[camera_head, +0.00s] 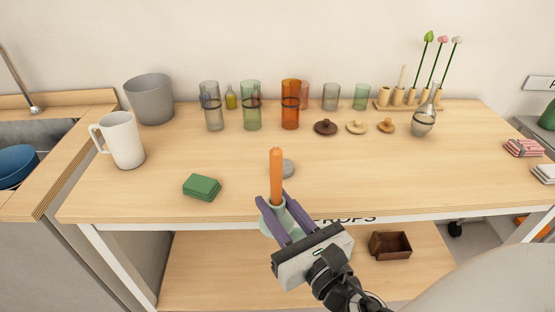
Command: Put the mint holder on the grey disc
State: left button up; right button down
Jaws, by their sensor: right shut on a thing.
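The mint holder (268,227) is a pale green piece with an orange candle (276,176) standing upright in it. My right gripper (274,208) is shut on the mint holder, its purple fingers on either side. My left gripper is not in view.
Green sponges (202,187) lie to the left on the wooden table (340,185). A white mug (122,140) and a grey pot (150,98) stand further left. Glasses, lids and a flower vase (424,122) line the back. The front right tabletop is clear.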

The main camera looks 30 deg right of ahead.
jog(key=w+d+r+m+g+h+p, duration=0.1)
jog(key=w+d+r+m+h, duration=0.2)
jog(key=w+d, duration=0.4)
jog(key=w+d+r+h+p, duration=0.2)
jog(key=w+d+r, duration=0.35)
jog(key=w, duration=0.25)
pick_arm(q)
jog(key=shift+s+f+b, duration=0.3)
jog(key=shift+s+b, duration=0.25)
jog(key=shift+b, duration=1.15)
pick_arm(e)
jog(key=shift+w+a+f, duration=0.1)
jog(key=shift+f, duration=2.35)
jog(key=shift+w+a+f, duration=0.1)
jog(key=shift+f, duration=2.3)
jog(key=shift+f, duration=0.15)
jog(key=c, duration=1.4)
grip_release()
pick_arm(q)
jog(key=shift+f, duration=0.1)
